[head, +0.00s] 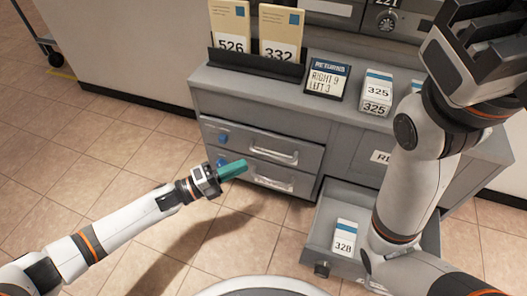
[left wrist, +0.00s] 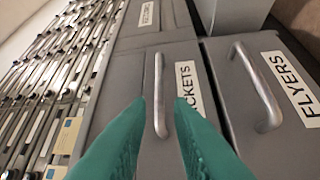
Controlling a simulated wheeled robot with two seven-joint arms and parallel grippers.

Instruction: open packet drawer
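The packet drawer (head: 305,153) is the upper of two grey drawers at the cabinet's left, and it looks closed. Its label, partly hidden, shows in the left wrist view, as does its silver bar handle (left wrist: 160,92). My left gripper (head: 242,168) is in front of the drawers. In the left wrist view its teal fingers (left wrist: 160,104) are apart, with the packet handle between them in the picture; I cannot tell whether they touch it. My right gripper (head: 490,50) is raised at the upper right, over the cabinet; its finger opening is unclear.
The flyers drawer (left wrist: 228,100) is just below, closed. An open drawer (head: 312,243) at lower right holds a box marked 328 (head: 344,238). A returns sign (head: 327,79), a 325 box (head: 377,92) and a card rack (head: 257,64) stand on the cabinet.

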